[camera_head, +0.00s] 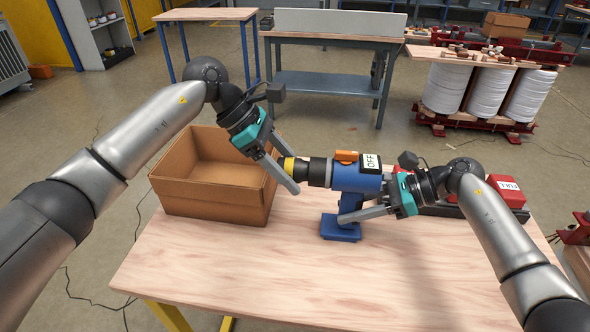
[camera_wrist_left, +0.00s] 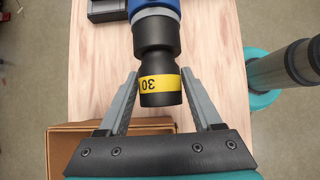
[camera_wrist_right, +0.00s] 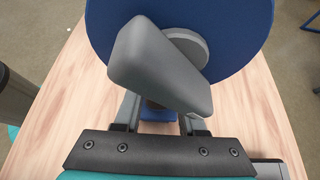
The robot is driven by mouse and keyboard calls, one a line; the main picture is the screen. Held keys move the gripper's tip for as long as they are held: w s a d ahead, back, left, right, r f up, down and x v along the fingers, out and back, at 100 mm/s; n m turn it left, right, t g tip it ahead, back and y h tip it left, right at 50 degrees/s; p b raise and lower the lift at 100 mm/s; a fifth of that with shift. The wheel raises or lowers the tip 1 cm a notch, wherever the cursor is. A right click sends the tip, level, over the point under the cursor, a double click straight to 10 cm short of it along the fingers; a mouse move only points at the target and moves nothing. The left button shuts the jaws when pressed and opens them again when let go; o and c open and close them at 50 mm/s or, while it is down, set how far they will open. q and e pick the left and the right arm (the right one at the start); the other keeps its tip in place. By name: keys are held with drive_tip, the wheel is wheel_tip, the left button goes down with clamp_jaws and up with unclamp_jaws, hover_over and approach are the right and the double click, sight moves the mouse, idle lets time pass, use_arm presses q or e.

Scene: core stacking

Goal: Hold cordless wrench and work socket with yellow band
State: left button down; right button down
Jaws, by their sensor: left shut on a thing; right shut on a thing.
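The blue cordless wrench (camera_head: 345,178) stands upright on its battery base (camera_head: 340,229) over the wooden table, with its black nose pointing left and an OFF label on its rear. The work socket with the yellow band (camera_head: 289,165) is on the nose; the band reads 30 in the left wrist view (camera_wrist_left: 160,84). My left gripper (camera_head: 291,171) has its fingers on either side of the socket and is shut on it. My right gripper (camera_head: 350,210) is shut on the wrench's handle; in the right wrist view the wrench's body (camera_wrist_right: 245,30) hides much of the grip.
An open, empty-looking cardboard box (camera_head: 212,205) stands at the table's left, under my left gripper. A red box labelled FULL (camera_head: 508,192) is at the right, behind my right arm. The front of the table (camera_head: 300,285) is clear.

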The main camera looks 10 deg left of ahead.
use_arm(q)
drive_tip(key=shift+a, duration=2.3)
wheel_tip(320, 180, up, 9)
drive_tip(key=a, duration=0.2)
idle(0.8)
drive_tip(key=shift+s, duration=0.1)
use_arm(e)
drive_tip(key=shift+c, duration=2)
unclamp_jaws()
use_arm(q)
drive_tip(key=shift+f, duration=0.1)
use_arm(e)
drive_tip(key=shift+d, duration=0.1)
drive_tip(key=v, duration=1.2)
drive_tip(key=shift+r, duration=0.15)
